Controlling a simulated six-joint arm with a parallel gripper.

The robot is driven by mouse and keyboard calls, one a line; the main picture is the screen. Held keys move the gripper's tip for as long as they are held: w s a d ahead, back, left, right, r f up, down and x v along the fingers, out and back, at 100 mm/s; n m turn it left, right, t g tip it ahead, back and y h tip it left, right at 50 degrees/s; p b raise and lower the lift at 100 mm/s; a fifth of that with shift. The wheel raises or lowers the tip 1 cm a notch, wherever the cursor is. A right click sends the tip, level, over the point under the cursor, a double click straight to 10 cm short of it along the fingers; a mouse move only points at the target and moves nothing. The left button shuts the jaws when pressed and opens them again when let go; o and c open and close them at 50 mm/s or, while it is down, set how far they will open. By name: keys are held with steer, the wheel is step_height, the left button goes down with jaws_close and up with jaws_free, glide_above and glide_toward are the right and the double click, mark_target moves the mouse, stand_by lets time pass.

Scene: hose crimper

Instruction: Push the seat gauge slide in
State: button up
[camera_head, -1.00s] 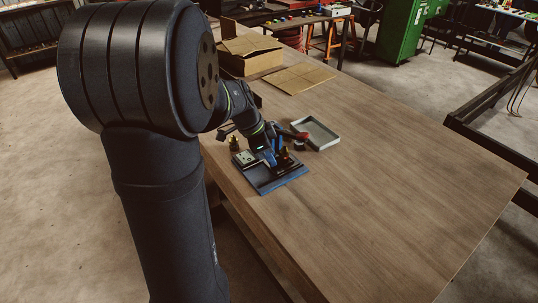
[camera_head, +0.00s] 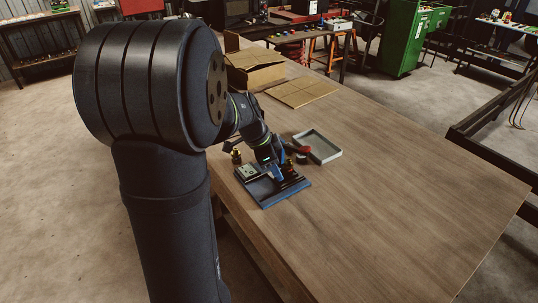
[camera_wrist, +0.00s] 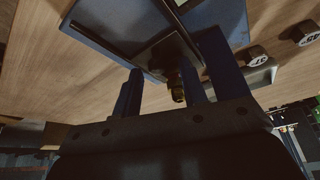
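The fixture stands on a blue baseplate (camera_head: 288,195) at the table's near left edge, with a pale square plate (camera_head: 248,172) at its left. In the wrist view, the baseplate's edge (camera_wrist: 95,40) and a dark flat block (camera_wrist: 160,58) lie beyond my fingers. I cannot tell for sure which part is the seat gauge slide. My gripper (camera_head: 276,172) is low over the fixture, pointing down. In the wrist view, the blue fingers of my gripper (camera_wrist: 163,88) stand apart. A small brass fitting (camera_wrist: 178,90) shows in the gap, apparently ungripped. Contact with the slide cannot be seen.
A brass piece (camera_head: 236,157) stands left of the fixture. A grey tray (camera_head: 318,147) lies behind it, near a red-topped piece (camera_head: 301,149). Numbered hex pieces (camera_wrist: 305,32) show in the wrist view. A cardboard box (camera_head: 255,70) is farther back. The table's right side is clear.

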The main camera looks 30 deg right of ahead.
steer(key=v, duration=1.7)
steer(key=shift+r, duration=0.15)
stand_by(0.5)
steer(key=x, duration=1.1)
steer(key=shift+f, duration=0.25)
steer(key=shift+r, duration=0.1)
